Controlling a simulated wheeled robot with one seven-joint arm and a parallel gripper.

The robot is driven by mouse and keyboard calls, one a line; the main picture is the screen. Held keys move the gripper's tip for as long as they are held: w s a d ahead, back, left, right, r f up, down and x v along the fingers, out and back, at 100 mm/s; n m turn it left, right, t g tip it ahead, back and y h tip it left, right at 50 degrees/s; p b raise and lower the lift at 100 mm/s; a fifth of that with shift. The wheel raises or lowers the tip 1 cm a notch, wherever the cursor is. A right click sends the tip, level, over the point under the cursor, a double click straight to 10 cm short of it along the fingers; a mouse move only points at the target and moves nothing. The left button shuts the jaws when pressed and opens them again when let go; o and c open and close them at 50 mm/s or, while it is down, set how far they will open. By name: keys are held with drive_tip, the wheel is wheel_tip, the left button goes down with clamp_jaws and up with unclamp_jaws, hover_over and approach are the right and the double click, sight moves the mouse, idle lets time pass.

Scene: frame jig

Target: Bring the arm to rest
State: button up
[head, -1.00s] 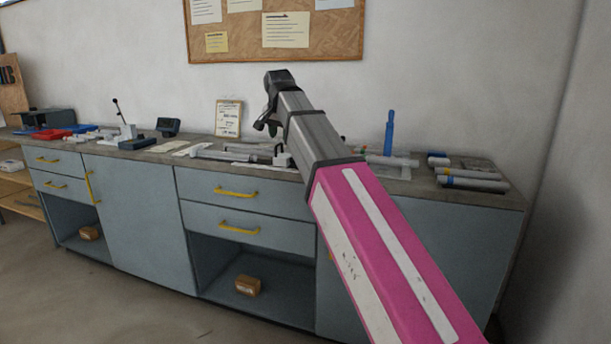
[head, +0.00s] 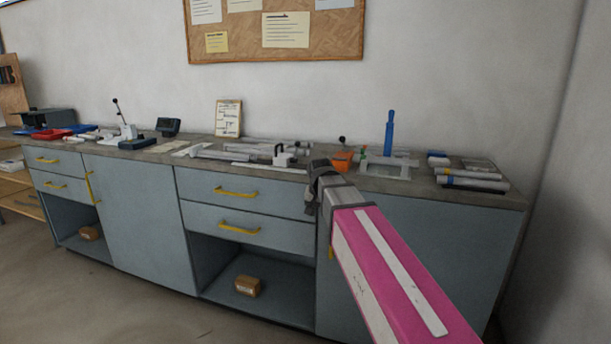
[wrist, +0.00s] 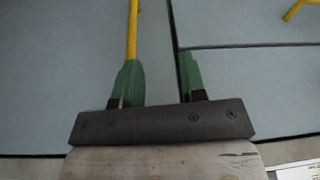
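My gripper (head: 311,205) hangs at the end of my pink and grey arm, in front of the workbench (head: 420,186) and close to its front edge. In the head view its fingers are small and partly hidden by the wrist. In the wrist view my gripper (wrist: 161,72) shows two green fingers set apart, with nothing between them. Behind them are grey-blue cabinet fronts and a yellow handle (wrist: 132,28) that lines up with the left finger.
On the bench are a white clamp-like fixture (head: 285,157), an orange object (head: 342,161), an upright blue tool (head: 389,133) and several grey tubes (head: 472,181). Yellow drawer handles (head: 236,193) stick out from the front. The floor (head: 110,300) at left is clear.

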drive_tip(key=s+d+f+g, duration=0.1)
drive_tip(key=s+d+f, duration=0.3)
drive_tip(key=f, duration=0.4)
drive_tip(key=s+d+f+n+g, duration=0.1)
drive_tip(key=s+d+f, duration=0.4)
drive_tip(key=s+f, duration=0.2)
drive_tip(key=s+d+f+n, duration=0.1)
drive_tip(key=s+d+f, duration=0.4)
drive_tip(key=f, duration=0.5)
drive_tip(key=shift+s+f+g, duration=0.15)
drive_tip(key=shift+s+g, duration=0.05)
drive_tip(key=shift+g, duration=0.2)
